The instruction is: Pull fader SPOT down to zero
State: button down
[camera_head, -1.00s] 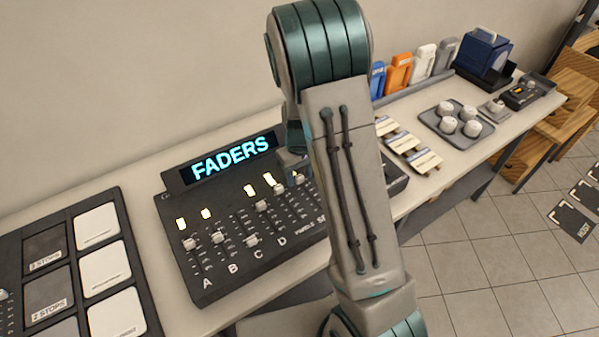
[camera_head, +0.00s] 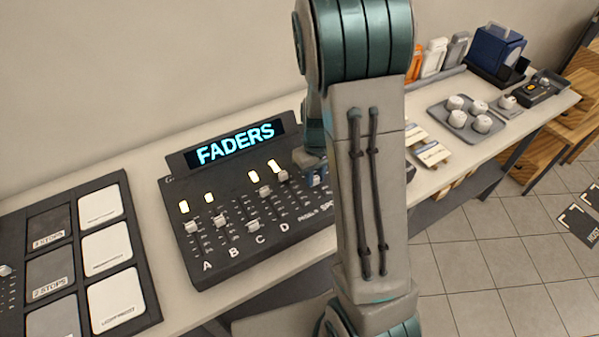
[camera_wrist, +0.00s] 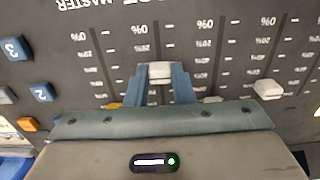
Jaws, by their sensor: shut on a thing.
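The fader console (camera_head: 225,285) stands on the table with a lit FADERS sign (camera_head: 235,143). In the wrist view, my gripper (camera_wrist: 160,78) has its blue fingers shut around a pale fader cap (camera_wrist: 159,69). The panel text is upside down there; the partly cut-off label ending in "OT" lies in line with this cap's slot, beside MASTER. The cap sits below the 0% mark (camera_wrist: 140,28) in this picture, apart from it, so it is above zero. In the head view, my gripper (camera_head: 317,178) is at the console's right part, partly hidden by my arm.
Neighbouring fader caps include a pale one (camera_wrist: 268,89) to the right in the wrist view. Blue numbered buttons (camera_wrist: 42,92) lie to the left. A pad panel (camera_head: 150,270) is left of the console; a tray (camera_head: 445,125) with white knobs stands farther right.

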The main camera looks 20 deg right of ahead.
jog(key=shift+s+d+b, duration=0.1)
jog(key=shift+s+d, duration=0.1)
jog(key=shift+s, duration=0.55)
jog(key=shift+s+d+b, duration=0.15)
jog(key=shift+s, duration=0.6)
jog(key=shift+s+d+b, duration=0.1)
jog(key=shift+s+d, duration=0.1)
jog(key=shift+s, duration=0.55)
jog(key=c, duration=1.2)
grip_release()
jog(key=shift+s+d, duration=0.1)
jog(key=shift+s, duration=0.05)
jog(key=shift+c, duration=0.2)
jog(key=shift+r, duration=0.15)
notch_tip(320, 180, up, 14)
jog(key=shift+f+b, duration=0.2)
jog(key=shift+b, duration=0.2)
